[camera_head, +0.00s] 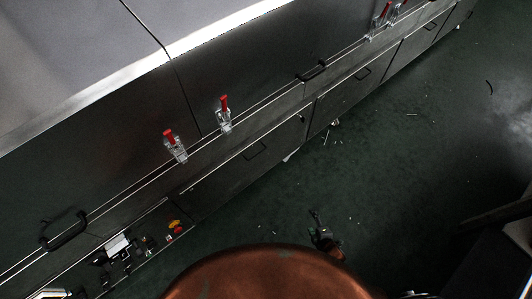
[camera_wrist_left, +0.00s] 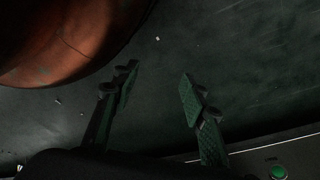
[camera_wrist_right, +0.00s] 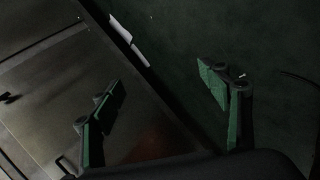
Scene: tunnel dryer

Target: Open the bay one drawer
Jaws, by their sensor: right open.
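Lower fronts with small dark handles run along the dryer base in the head view: a near one (camera_head: 230,172), a middle one (camera_head: 345,97) and a far one (camera_head: 415,45). All look closed; I cannot read which is bay one. My right gripper (camera_head: 317,216) is over the floor, apart from the fronts. In the right wrist view its fingers (camera_wrist_right: 162,85) are spread and empty, with a grey panel to the left. My left gripper (camera_wrist_left: 158,85) has spread, empty fingers over the dark floor; I cannot clearly make it out in the head view.
Toggle clamps with red handles (camera_head: 172,145) (camera_head: 224,114) and larger black handles (camera_head: 64,232) (camera_head: 312,71) sit above the lower fronts. A red and yellow button (camera_head: 175,225) is at lower left; a green button (camera_wrist_left: 279,172) shows in the left wrist view. Green floor (camera_head: 400,170) is mostly clear.

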